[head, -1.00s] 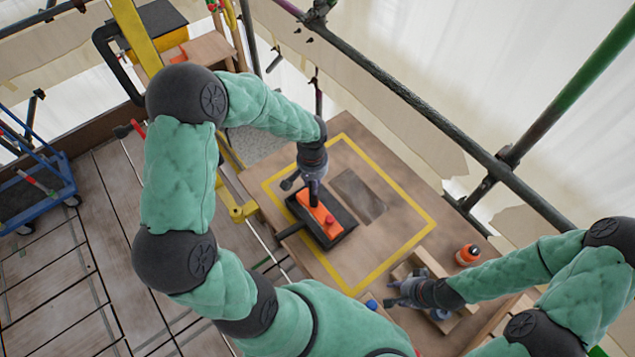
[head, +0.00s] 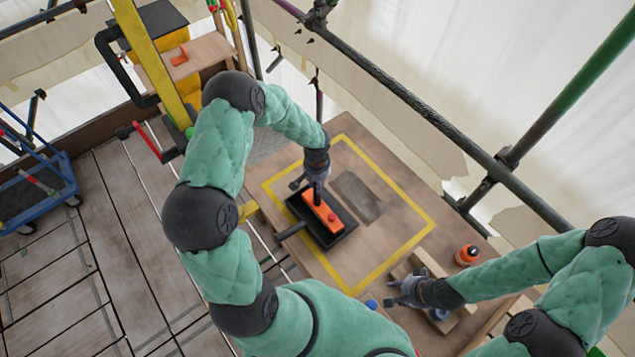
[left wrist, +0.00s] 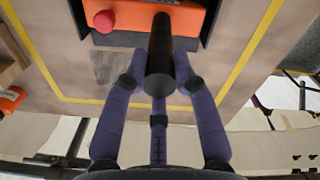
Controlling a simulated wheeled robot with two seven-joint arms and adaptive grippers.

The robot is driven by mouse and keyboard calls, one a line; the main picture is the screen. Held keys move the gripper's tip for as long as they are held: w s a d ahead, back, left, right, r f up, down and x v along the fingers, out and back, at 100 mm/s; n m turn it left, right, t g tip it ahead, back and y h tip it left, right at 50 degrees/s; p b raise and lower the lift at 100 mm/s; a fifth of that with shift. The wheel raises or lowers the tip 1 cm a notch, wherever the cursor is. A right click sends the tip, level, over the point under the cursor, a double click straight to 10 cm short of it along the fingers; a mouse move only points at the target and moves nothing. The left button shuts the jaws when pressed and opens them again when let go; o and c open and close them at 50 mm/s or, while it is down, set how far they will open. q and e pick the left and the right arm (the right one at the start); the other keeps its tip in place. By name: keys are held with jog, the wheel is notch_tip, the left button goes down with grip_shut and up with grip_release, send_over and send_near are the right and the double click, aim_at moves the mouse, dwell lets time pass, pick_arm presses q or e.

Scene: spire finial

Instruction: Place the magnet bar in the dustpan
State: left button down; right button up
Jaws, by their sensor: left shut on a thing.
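The magnet bar (head: 324,213) is an orange block with a red knob and a black upright handle. In the head view it lies over the black dustpan (head: 345,233), within its outline; I cannot tell whether it touches the pan's floor. The dustpan's handle points left. My left gripper (head: 316,190) is shut on the bar's black handle. The left wrist view shows the handle (left wrist: 159,62) between the fingertips (left wrist: 159,84), the orange block (left wrist: 130,17) beyond, and dark pan edges beside it. My right gripper (head: 391,293) is open and empty at the table's lower right.
The wooden table (head: 400,205) has a yellow taped outline (head: 400,258) around the dustpan and a dark patch (head: 357,196) to its right. Scaffold poles (head: 440,125) run behind the table.

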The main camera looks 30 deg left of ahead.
pick_arm(q)
jog(key=c, duration=1)
grip_release()
notch_tip(320, 180, up, 12)
jog(key=shift+f, duration=0.1)
jog(key=s+d+f+h, duration=0.3)
jog(key=s+d+f, duration=0.3)
jog(key=d+f, duration=0.55)
jog(key=shift+t+h, duration=0.3)
jog(key=shift+h, duration=0.1)
jog(key=s+d+f, duration=0.2)
jog(key=s, duration=0.1)
jog(key=s+d+f, duration=0.2)
jog(key=s, duration=0.2)
jog(key=s+d+f, duration=0.2)
jog(key=s, duration=0.2)
jog(key=shift+d+f, duration=0.3)
